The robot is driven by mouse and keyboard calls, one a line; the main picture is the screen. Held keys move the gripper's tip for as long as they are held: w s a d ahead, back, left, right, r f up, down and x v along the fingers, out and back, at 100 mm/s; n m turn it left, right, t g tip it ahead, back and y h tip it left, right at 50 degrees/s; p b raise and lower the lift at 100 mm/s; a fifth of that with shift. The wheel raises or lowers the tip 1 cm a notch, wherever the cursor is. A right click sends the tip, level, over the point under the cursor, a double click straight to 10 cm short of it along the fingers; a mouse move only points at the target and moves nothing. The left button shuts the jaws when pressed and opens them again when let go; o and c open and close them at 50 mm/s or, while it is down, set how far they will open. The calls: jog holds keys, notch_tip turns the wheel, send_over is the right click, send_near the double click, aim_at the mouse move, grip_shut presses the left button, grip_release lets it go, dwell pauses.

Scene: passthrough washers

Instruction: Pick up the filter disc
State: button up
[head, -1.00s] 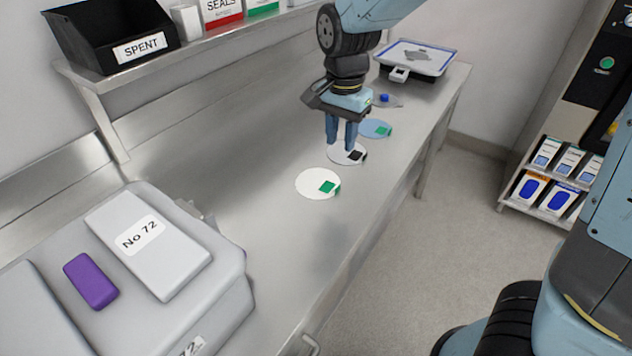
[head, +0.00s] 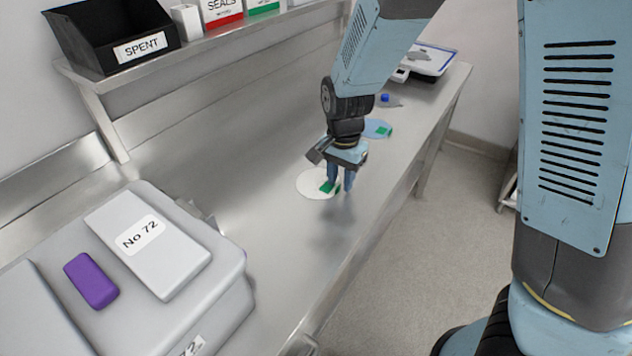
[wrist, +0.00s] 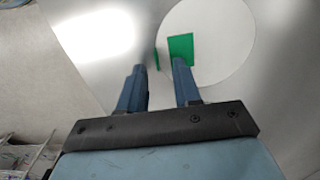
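A white filter disc (head: 310,181) with a green tab (head: 328,187) lies flat on the steel bench. In the wrist view the white disc (wrist: 215,30) fills the upper right, with its green tab (wrist: 181,48) at its left edge. A narrow green piece (wrist: 156,58) shows beside the tab, between the fingertips as seen. My gripper (head: 340,186) is at the disc's tab side, fingers pointing down. In the wrist view my gripper (wrist: 160,68) is open, with a gap between its fingers. Whether the fingers touch the tab cannot be told.
A blue disc (head: 376,129) with a green tab lies behind my gripper, and a blue-capped item (head: 386,99) beyond it. A grey case (head: 226,270) stands at front left. The SPENT bin (head: 85,42) is on the shelf (head: 150,75). The bench front is clear.

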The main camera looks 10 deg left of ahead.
jog(key=shift+f, duration=0.35)
grip_shut()
